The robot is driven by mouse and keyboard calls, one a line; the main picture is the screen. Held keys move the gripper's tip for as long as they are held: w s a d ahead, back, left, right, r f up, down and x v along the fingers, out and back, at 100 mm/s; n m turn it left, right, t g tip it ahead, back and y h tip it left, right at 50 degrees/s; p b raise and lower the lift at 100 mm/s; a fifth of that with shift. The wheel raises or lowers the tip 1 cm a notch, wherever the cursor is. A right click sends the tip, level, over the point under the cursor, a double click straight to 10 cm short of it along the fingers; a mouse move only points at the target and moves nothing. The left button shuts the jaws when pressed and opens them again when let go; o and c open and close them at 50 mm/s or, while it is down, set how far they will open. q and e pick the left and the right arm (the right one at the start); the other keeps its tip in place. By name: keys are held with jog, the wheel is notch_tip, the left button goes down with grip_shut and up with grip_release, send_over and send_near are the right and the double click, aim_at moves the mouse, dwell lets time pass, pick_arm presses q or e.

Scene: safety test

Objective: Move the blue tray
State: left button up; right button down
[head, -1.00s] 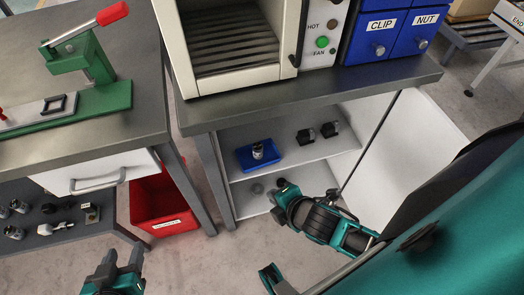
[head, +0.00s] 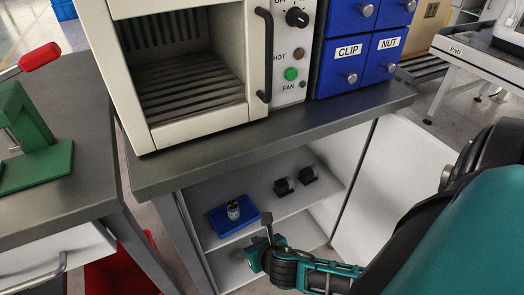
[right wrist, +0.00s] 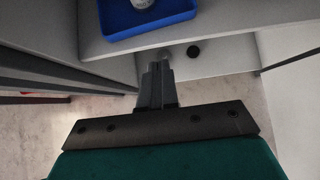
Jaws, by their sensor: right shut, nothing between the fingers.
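The blue tray (head: 222,225) sits on the upper shelf inside the cabinet under the bench, near the shelf's front edge. A small silver-and-dark cylindrical part (head: 233,210) stands on it. My right gripper (head: 266,220) is shut and empty, just right of the tray and apart from it. In the right wrist view the tray (right wrist: 165,20) is at the top, beyond and above the shut fingers (right wrist: 158,70); its far part is cut off by the frame. My left gripper is not in view.
Two black parts (head: 284,186) lie on the same shelf, right of the tray. The open cabinet door (head: 385,190) stands to the right. The bench top (head: 290,128) overhangs the shelf. A lower shelf (head: 240,275) lies below. A red bin (head: 115,275) is at the lower left.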

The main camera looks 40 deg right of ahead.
aim_at(244, 226)
jog(key=w, duration=0.1)
jog(key=w+f+b, duration=0.1)
jog(key=w+d+f, duration=0.1)
jog(key=w, duration=0.1)
jog(key=shift+b, duration=0.3)
jog(key=shift+w+d, duration=0.15)
jog(key=shift+w, duration=0.55)
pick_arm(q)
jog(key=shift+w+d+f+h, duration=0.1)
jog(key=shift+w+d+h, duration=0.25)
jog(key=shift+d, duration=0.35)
pick_arm(e)
jog(key=shift+w, duration=0.15)
jog(key=shift+r, duration=0.1)
